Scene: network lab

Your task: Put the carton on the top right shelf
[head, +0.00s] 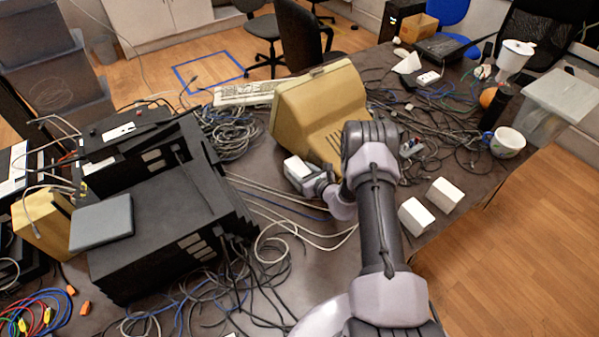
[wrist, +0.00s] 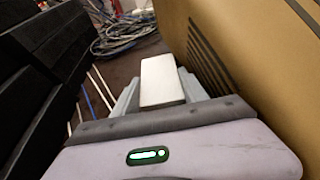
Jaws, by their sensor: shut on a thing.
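A small white carton (head: 296,169) is held in my gripper (head: 306,178), in front of the beige monitor. In the wrist view the carton (wrist: 161,80) sits between the two grey fingers of my gripper (wrist: 158,92), which are shut on it. Its plain top face shows. Two similar white boxes, a nearer one (head: 415,216) and a farther one (head: 445,194), stand on the table to the right of my arm. I cannot make out a top right shelf in either view.
The beige monitor (head: 318,108) stands close to the right of my gripper; its vented side (wrist: 240,60) fills the wrist view's right. Stacked black equipment (head: 165,215) stands at left. Loose cables (head: 228,135) cover much of the table. A mug (head: 505,143) stands near the right edge.

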